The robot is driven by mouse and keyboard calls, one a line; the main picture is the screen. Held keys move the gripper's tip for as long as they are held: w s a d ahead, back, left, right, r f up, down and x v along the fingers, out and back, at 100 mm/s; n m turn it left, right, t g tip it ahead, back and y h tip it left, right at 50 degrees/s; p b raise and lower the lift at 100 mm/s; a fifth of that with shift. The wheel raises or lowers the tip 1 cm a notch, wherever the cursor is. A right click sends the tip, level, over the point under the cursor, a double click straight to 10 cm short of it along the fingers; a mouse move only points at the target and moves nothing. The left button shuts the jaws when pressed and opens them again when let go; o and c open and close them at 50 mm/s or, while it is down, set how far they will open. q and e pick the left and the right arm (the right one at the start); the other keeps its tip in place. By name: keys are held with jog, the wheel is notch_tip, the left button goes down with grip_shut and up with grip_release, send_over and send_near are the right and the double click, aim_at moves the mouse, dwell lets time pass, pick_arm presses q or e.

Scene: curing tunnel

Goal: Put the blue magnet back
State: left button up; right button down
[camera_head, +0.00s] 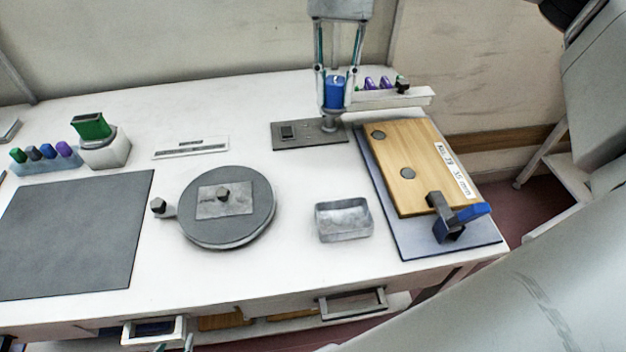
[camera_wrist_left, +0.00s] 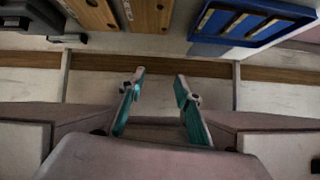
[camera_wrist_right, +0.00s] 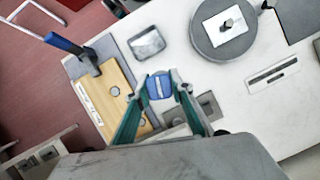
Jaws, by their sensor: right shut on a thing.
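My right gripper (camera_head: 335,92) is shut on the blue magnet (camera_head: 335,98), a short blue cylinder. It holds the magnet upright above the small dark plate (camera_head: 292,135) at the back of the table. The magnet also shows between the fingers in the right wrist view (camera_wrist_right: 160,87). A white rail (camera_head: 415,97) right of the gripper carries purple pieces (camera_head: 378,83) and a black knob (camera_head: 403,85). My left gripper (camera_wrist_left: 160,88) is open and empty; in the head view only its fingertips show at the bottom edge, in front of the table.
A wooden board (camera_head: 402,150) with grey discs lies on a dark plate, with a blue-handled clamp (camera_head: 450,220) at its near end. A metal tray (camera_head: 343,222), a round turntable (camera_head: 225,225) and a dark mat (camera_head: 70,235) stand left of it. Drawers (camera_head: 153,331) stick out in front.

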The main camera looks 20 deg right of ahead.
jog(key=shift+d+r+m, duration=0.15)
jog(key=shift+r+m, duration=0.25)
jog(key=shift+r, duration=0.1)
jog(key=shift+s+d+r, duration=0.1)
jog(key=shift+s+r, duration=0.05)
notch_tip(320, 180, down, 15)
jog(key=shift+f+b, duration=0.1)
jog(key=shift+b, duration=1)
pick_arm(q)
jog(key=shift+s+f, duration=0.15)
jog(key=shift+f, duration=0.95)
pick_arm(e)
jog(key=shift+f, duration=2)
jog(key=shift+f, duration=0.2)
jog(key=c, duration=1.8)
grip_release()
